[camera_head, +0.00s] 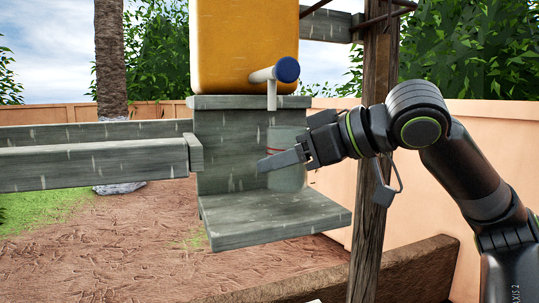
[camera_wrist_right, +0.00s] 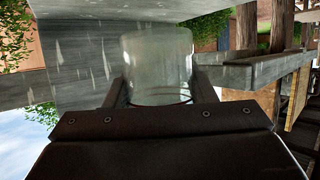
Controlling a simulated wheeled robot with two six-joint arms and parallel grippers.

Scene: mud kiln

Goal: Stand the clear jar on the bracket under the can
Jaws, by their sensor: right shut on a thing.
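The clear jar (camera_head: 287,173) is pale and see-through, with a red line around it, in front of the grey upright board below the can. It also shows in the wrist view (camera_wrist_right: 158,62). My right gripper (camera_head: 278,160) comes from the right and is shut on the jar, one finger on each side. The bracket (camera_head: 275,215) is a grey wooden shelf low on that board. The jar is over its back part; I cannot tell if they touch. The orange can (camera_head: 245,45) stands on the ledge above, its blue-ended tap (camera_head: 287,69) over the jar. My left gripper is not in view.
A grey wooden rail (camera_head: 95,160) runs left from the upright board. A wooden post (camera_head: 372,160) stands behind my right arm. The bracket's front part is bare. A low peach wall (camera_head: 480,150) and bushes lie behind.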

